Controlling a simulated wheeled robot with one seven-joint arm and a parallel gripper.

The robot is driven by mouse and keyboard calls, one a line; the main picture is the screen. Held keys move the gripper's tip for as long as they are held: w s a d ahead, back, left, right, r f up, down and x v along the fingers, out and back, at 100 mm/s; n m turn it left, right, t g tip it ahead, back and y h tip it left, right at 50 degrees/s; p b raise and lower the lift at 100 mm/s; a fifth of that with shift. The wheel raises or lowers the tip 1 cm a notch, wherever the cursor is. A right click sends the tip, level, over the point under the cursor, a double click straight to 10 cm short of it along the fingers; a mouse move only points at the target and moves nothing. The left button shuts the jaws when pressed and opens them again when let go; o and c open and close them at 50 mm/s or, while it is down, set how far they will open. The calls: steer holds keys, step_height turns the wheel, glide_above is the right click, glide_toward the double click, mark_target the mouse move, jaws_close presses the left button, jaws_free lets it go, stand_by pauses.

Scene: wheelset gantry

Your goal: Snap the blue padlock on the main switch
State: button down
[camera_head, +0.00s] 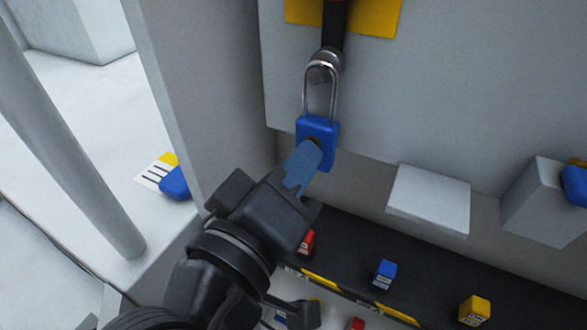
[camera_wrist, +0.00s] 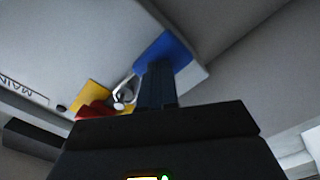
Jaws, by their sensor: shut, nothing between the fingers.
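The blue padlock (camera_head: 318,130) hangs by its silver shackle from a metal part of the main switch (camera_head: 327,60), below a dark handle on a yellow plate. In the wrist view the padlock (camera_wrist: 165,52) is blue beyond my fingers, with the shackle beside it. My gripper (camera_head: 308,157) is shut with nothing between the fingers. Its fingertips are at the lower front of the padlock body and cover part of it. Whether they touch it, and whether the shackle is fully seated, I cannot tell. The red and yellow switch parts (camera_wrist: 92,105) show in the wrist view.
A grey ledge (camera_head: 428,200) and a grey box (camera_head: 545,205) stick out at the right. A black shelf below holds a red padlock (camera_head: 306,243), a blue padlock (camera_head: 385,275) and a yellow padlock (camera_head: 475,310). A grey post (camera_head: 75,130) stands at the left.

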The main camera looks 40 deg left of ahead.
steer(key=shift+w, duration=0.25)
stand_by(0.4)
steer(key=shift+s, duration=0.15)
steer(key=v, duration=1)
steer(key=shift+s, duration=0.15)
stand_by(0.4)
